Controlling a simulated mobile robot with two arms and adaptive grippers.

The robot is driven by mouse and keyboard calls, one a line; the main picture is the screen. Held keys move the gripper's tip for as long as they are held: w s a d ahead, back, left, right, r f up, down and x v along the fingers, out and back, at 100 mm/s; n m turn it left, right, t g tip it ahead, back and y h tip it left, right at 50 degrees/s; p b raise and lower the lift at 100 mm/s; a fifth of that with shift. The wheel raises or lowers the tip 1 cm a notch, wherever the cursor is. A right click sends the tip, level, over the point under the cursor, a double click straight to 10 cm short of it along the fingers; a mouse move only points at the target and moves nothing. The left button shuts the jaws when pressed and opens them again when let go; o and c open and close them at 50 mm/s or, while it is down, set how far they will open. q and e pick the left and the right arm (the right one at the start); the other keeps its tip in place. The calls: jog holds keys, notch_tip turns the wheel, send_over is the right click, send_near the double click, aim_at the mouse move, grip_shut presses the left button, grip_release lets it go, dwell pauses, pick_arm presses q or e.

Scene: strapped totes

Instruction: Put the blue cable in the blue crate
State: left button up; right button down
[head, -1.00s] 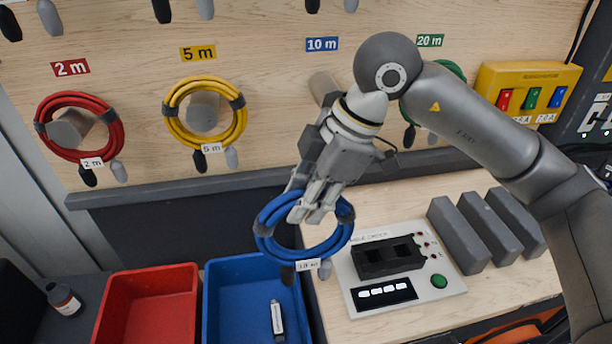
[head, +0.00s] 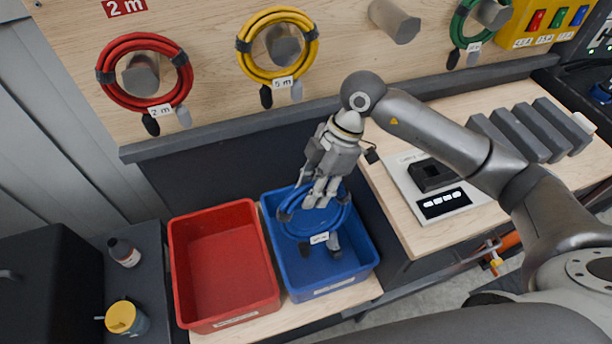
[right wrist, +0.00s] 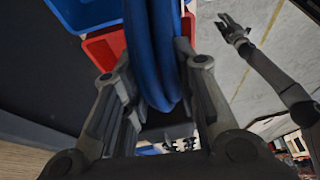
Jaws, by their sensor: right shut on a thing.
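The blue cable (head: 287,214) is a coil with dark ties, a white tag and dangling plugs. My right gripper (head: 318,200) is shut on its upper part. In the head view the coil hangs over the blue crate (head: 286,268); I cannot tell how far above its floor. In the right wrist view the blue coil (right wrist: 153,50) runs between the fingers of the gripper (right wrist: 160,95). The plugs hang in front of the crate's inside. My left gripper (right wrist: 235,32) shows in the right wrist view, away from the coil, its fingers too small to judge.
A red crate (head: 210,320) stands left of the blue one. Red (head: 181,60) and yellow (head: 245,40) cables hang on pegs above; a bare peg (head: 395,20) and green cable (head: 461,28) are to the right. A bottle (head: 124,252) and yellow-lidded mug (head: 124,317) stand far left.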

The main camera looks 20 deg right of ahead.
jog(key=shift+d+f+b, duration=0.1)
jog(key=shift+f+b, duration=0.65)
jog(key=shift+f, duration=0.05)
notch_tip(320, 180, down, 15)
jog(key=b, duration=1.4)
jog(key=shift+f+b, duration=0.95)
jog(key=shift+f, duration=1.1)
dwell(0.4)
jog(key=shift+f, duration=0.3)
dwell(0.3)
